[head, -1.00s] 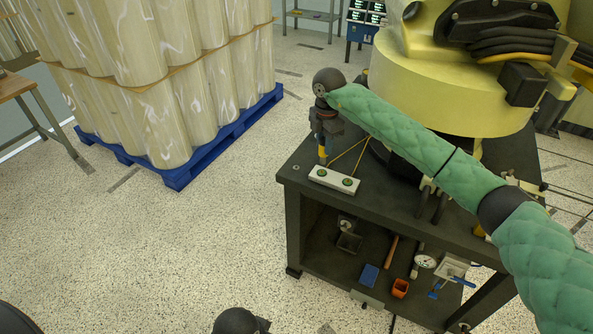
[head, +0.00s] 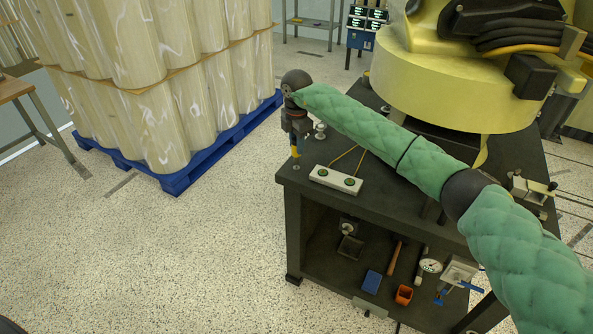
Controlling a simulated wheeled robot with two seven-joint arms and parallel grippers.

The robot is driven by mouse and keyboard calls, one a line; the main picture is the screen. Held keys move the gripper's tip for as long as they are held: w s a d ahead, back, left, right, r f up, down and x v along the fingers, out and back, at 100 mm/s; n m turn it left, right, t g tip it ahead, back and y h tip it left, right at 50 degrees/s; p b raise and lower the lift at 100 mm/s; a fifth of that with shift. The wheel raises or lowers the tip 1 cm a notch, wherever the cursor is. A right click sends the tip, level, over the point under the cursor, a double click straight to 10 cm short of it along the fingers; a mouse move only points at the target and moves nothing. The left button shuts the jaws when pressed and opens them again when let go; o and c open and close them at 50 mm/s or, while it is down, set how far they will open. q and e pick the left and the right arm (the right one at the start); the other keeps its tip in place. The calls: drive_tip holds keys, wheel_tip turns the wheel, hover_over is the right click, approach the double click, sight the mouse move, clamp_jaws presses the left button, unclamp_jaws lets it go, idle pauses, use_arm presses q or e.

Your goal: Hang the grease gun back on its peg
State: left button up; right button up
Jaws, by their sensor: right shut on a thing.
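My right arm reaches across the bench from the right. Its gripper (head: 295,140) points down over the bench's far left corner and is shut on a narrow thing with a yellow part (head: 295,152), which I take for the grease gun. The jaws and wrist hide most of it. I cannot tell whether its lower end touches the bench top. I cannot make out its peg for certain; a small pale metal piece (head: 320,130) stands just right of the gripper. My left gripper is not in view.
The dark bench (head: 400,200) carries a white box with two green buttons (head: 336,179) close to the gripper and a yellow robot base (head: 450,90). Several tools lie on its lower shelf. A blue pallet (head: 180,180) with wrapped rolls stands at left. The floor between is clear.

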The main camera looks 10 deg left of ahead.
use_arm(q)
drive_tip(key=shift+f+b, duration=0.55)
use_arm(e)
drive_tip(key=shift+f, duration=1.1)
idle(0.9)
drive_tip(key=o, duration=1)
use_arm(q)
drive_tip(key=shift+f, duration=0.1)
use_arm(e)
drive_tip(key=shift+r, duration=0.6)
wheel_tip(320, 180, up, 5)
drive_tip(key=shift+r+b, duration=0.2)
drive_tip(key=shift+b, duration=0.4)
drive_tip(key=shift+r, duration=0.6)
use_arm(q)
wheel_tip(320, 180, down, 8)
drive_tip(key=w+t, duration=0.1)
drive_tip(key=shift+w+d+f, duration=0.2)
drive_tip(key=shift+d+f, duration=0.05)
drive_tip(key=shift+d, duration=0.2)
